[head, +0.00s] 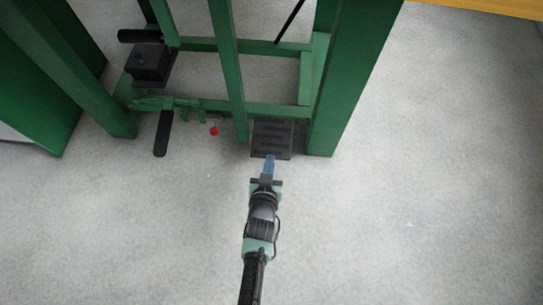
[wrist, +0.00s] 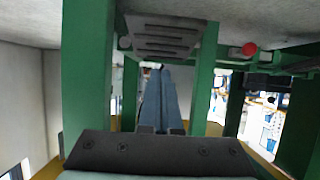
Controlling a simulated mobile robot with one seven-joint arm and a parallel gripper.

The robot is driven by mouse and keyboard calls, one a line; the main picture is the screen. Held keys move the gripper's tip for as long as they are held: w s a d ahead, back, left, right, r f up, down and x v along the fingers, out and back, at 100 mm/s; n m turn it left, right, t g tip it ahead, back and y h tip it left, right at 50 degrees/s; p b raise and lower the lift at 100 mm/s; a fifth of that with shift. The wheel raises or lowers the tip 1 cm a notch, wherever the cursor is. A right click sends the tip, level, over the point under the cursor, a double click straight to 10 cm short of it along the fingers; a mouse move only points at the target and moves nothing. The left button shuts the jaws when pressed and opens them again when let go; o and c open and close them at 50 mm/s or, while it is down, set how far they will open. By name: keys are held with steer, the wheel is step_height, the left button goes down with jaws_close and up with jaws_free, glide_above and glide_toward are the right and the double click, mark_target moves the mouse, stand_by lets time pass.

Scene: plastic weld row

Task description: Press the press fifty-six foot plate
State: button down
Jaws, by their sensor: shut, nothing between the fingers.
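A dark grey ribbed foot plate (head: 271,138) sits low at the foot of a green press frame (head: 231,70), between two of its green posts. No number can be read on it. My gripper (head: 269,159) is shut and empty, its blue fingers pointing at the plate's near edge. In the wrist view the plate (wrist: 162,38) shows slotted at the top, with the closed fingertips (wrist: 157,70) just below it in the picture. I cannot tell whether the fingertips touch the plate.
A red knob (head: 214,131) hangs left of the plate. A black block (head: 150,63) and a dark lever (head: 162,134) are farther left. A thick green post (head: 350,75) stands close on the right. The grey floor (head: 430,200) is clear to the right and in front.

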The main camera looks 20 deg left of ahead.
mark_target(272, 146)
steer(key=shift+w+a+f+b, duration=0.25)
steer(key=shift+w+f+b, duration=0.65)
steer(key=shift+b, duration=0.9)
steer(key=shift+w+a+f+b, duration=0.25)
steer(key=shift+w+f+b, duration=0.65)
steer(key=shift+b, duration=0.85)
steer(key=shift+w+a+f+b, duration=0.25)
steer(key=shift+w+f+b, duration=0.65)
steer(key=shift+b, duration=0.9)
steer(key=shift+s+f, duration=0.15)
steer(key=shift+s, duration=0.1)
